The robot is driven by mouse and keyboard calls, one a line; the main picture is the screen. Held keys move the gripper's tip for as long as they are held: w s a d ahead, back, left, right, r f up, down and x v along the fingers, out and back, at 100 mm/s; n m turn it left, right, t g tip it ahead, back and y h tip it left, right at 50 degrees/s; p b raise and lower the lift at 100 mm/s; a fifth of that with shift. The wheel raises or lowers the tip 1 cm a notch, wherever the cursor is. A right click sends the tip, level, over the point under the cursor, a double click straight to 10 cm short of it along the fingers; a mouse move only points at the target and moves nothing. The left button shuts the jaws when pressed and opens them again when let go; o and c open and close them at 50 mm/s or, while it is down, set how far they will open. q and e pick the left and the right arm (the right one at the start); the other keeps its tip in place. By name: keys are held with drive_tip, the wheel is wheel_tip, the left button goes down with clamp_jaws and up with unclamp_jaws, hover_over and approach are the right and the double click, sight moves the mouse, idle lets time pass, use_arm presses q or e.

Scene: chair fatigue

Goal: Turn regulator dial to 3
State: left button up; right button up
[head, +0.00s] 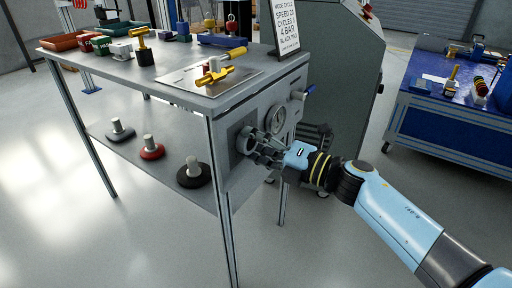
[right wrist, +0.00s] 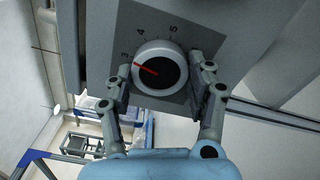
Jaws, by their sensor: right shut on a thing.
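The regulator dial (head: 246,138) sits on the side panel of the workbench. In the right wrist view the dial (right wrist: 161,66) is a white ring with a dark centre and a red pointer. The pointer aims left and slightly up, close to the printed 3 (right wrist: 124,55). The 4 and 5 show further around the plate. My right gripper (head: 260,148) is at the panel, its fingers (right wrist: 165,88) on either side of the dial and shut on it. My left gripper is not in view.
The workbench top (head: 190,85) holds a sign, trays and fixtures. Its lower shelf (head: 165,185) holds several round pads. A blue table (head: 450,125) stands at the right.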

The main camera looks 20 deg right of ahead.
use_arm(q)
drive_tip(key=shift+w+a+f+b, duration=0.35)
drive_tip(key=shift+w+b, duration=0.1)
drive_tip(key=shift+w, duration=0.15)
use_arm(e)
drive_tip(key=shift+f+n, duration=0.1)
drive_tip(key=shift+n, duration=1.1)
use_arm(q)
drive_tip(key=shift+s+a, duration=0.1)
use_arm(e)
drive_tip(key=o, duration=1.2)
drive_tip(key=v, duration=1.2)
